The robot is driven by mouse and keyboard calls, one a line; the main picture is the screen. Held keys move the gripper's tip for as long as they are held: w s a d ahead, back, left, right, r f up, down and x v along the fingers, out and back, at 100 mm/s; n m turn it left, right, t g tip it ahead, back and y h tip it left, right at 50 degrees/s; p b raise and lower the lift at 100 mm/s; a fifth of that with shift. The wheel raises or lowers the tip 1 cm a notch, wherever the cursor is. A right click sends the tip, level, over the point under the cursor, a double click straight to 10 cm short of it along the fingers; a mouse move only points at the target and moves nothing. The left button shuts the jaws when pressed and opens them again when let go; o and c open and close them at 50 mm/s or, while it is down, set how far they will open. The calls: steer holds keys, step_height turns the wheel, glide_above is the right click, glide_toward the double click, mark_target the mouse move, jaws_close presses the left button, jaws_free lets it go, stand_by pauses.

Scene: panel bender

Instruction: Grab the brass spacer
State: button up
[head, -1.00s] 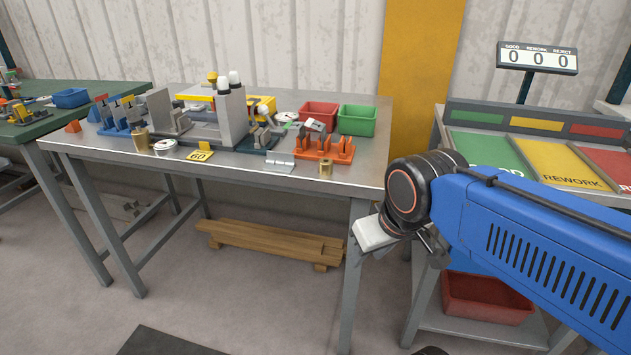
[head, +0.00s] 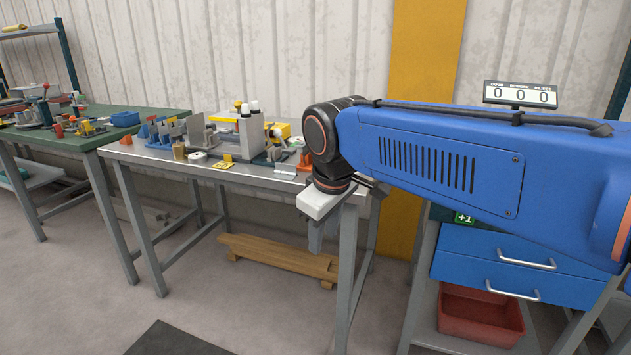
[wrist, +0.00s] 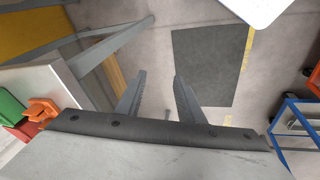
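In the head view, a brass piece with a narrower top (head: 179,150) stands upright at the left front of the steel table (head: 262,178). A smaller brass block, seen earlier near the table's front right corner, is now hidden behind my arm. I cannot tell for certain which one is the spacer. My gripper (head: 316,245) points down at the table's right front, with its fingers below tabletop height in the picture. In the wrist view my gripper (wrist: 157,82) has its two fingers apart with only floor between them. No brass piece shows there.
A grey bending fixture (head: 250,135) fills the table's middle, with a yellow 60 tag (head: 223,162) in front. The orange rack (head: 304,160) is partly behind my arm. A blue drawer unit (head: 500,262) stands at right. A wooden beam (head: 280,258) lies under the table.

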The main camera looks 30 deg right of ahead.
steer(key=w+d+r+n+g+h, duration=0.25)
steer(key=w+r+n, duration=0.25)
steer(key=w+r, duration=0.55)
steer(key=w+d+r+n+g+h, duration=0.15)
steer(key=w+d+r+n, duration=0.4)
steer(key=w, duration=0.85)
steer(key=shift+y, duration=0.3)
steer(key=x, duration=1.4)
steer(key=shift+s+a+f, duration=0.2)
steer(key=shift+s, duration=0.1)
steer(key=shift+c, duration=0.4)
steer(key=c, duration=0.8)
